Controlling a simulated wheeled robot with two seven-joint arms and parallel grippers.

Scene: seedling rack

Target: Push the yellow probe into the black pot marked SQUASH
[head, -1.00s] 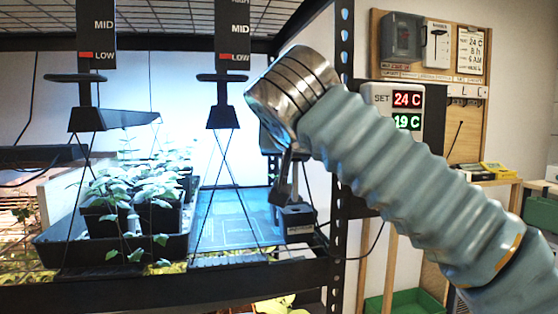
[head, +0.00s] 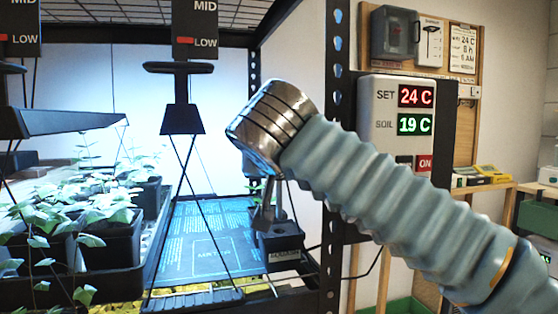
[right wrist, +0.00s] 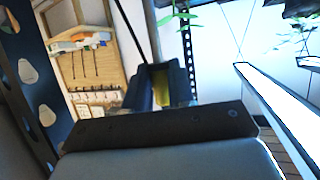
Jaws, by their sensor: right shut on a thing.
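My right gripper (head: 268,212) is at the mat's right side, pointing down, its fingers partly hidden by my wrist. In the right wrist view the yellow probe (right wrist: 160,86) shows as a yellow patch between the two dark fingers, which are shut on it. A small black pot (head: 280,243) stands directly below the fingertips in the head view. It has a pale label too small to read. I cannot tell whether the probe touches its soil. My left gripper is not in view.
A dark heat mat (head: 205,240) lies on the shelf. Seedlings in black pots stand in a tray (head: 115,282) at left. A lamp (head: 182,118) hangs above, with crossing cords. The black rack post (head: 333,170) is close to my right arm. A controller (head: 402,125) reads 24 C and 19 C.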

